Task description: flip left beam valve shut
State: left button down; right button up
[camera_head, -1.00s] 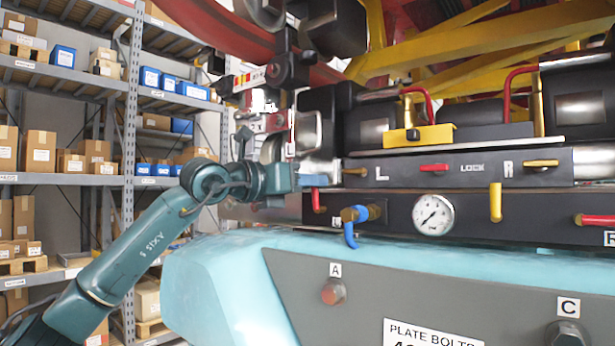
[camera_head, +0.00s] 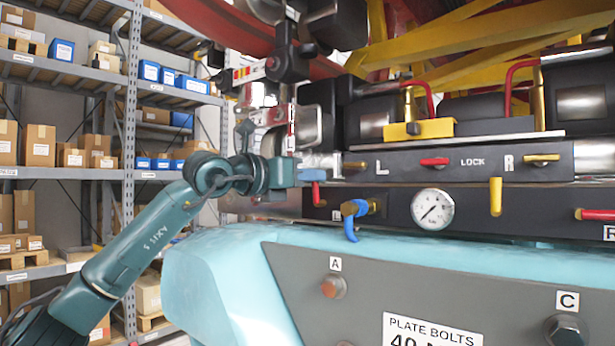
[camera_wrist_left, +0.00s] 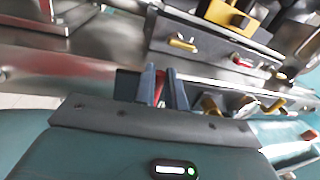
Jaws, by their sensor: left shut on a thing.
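The left beam valve has a red handle (camera_head: 316,193) at the left end of the lower black beam (camera_head: 385,205). It hangs downward, and its upper part is hidden by my gripper. My left gripper (camera_head: 312,175) reaches in from the left at the top of this handle. In the left wrist view, my left gripper's two dark fingers (camera_wrist_left: 163,90) stand on either side of the red handle (camera_wrist_left: 160,88) and are shut on it. My right gripper is in neither view.
A blue-handled valve (camera_head: 354,215) and a pressure gauge (camera_head: 433,209) sit right of the handle. The upper panel (camera_head: 440,163) carries yellow and red levers. The light-blue body (camera_head: 215,270) lies below. Shelves with boxes (camera_head: 60,150) stand behind at left.

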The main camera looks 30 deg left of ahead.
pick_arm(q)
jog(key=shift+d+m, duration=0.3)
jog(key=shift+m, duration=0.2)
jog(key=c, duration=1.5)
grip_release()
jog(key=shift+o, duration=0.2)
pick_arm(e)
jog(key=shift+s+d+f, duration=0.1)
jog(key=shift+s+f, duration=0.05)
pick_arm(q)
jog(key=b+v, duration=0.3)
jog(key=v, duration=1)
jog(key=shift+r, duration=0.2)
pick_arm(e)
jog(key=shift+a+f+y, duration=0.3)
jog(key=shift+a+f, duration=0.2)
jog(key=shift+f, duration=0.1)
pick_arm(q)
jog(key=shift+s, duration=0.1)
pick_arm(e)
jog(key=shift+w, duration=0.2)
